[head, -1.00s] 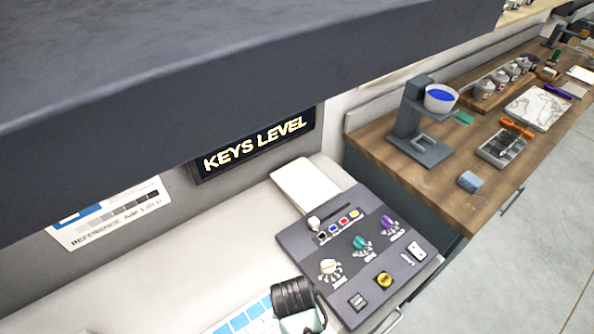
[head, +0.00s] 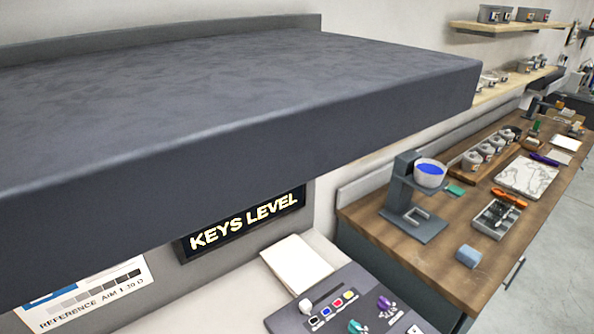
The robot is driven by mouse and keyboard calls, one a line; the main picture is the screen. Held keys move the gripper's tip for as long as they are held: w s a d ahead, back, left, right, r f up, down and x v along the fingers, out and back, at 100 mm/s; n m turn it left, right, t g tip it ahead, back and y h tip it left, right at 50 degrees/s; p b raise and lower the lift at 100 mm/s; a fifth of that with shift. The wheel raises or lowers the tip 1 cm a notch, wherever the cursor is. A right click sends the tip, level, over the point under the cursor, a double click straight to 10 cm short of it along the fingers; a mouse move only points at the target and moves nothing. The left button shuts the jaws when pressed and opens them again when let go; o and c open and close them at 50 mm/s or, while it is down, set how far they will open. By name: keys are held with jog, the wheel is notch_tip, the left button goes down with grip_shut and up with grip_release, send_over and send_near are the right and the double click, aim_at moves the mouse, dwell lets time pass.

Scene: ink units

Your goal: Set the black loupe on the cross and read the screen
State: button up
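The screen (head: 244,224) on the wall under the dark hood reads "KEYS LEVEL" in pale yellow letters on black. The black loupe and the cross are not in view now. The control console (head: 345,305) shows only its upper part at the bottom edge, with a white-knobbed slider, small coloured keys in a row and green and purple knobs. My gripper is not in view.
A large dark hood (head: 220,110) overhangs the pale desk. A reference card (head: 85,290) reading "AIM 1.30 D" hangs on the wall. A white pad (head: 298,264) lies behind the console. A wooden bench (head: 390,245) at right holds a stand (head: 405,200) with a blue-filled cup.

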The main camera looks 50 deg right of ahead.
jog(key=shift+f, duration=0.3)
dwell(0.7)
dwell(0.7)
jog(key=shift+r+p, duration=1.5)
jog(key=shift+p, duration=0.2)
